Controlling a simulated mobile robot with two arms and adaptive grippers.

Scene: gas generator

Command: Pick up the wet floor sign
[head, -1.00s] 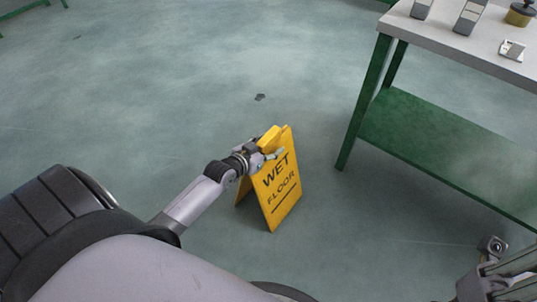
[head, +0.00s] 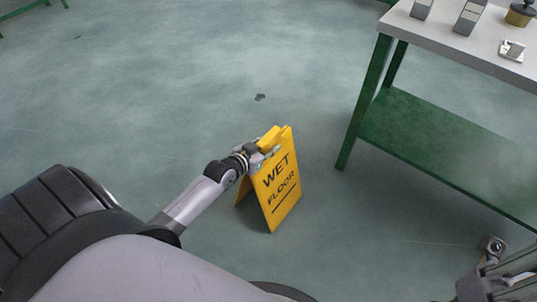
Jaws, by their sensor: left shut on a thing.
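The yellow wet floor sign (head: 281,197) stands upright on the floor near the middle of the head view, its two panels spread like a tent. Its front panel reads "WET FLOOR" in black. My left gripper (head: 268,155) comes in from the left at the sign's top left edge and is shut on the sign near its upper part. Part of the fingers is hidden by the sign. Part of my right arm shows at the lower right corner, but its fingertips are not in view.
A table with green legs and a grey top (head: 440,36) stands at the right, with a green lower shelf (head: 440,140). Small metal items and a brass-coloured part (head: 520,14) are on top. A dark spot (head: 260,97) marks the floor. The floor left of and behind the sign is clear.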

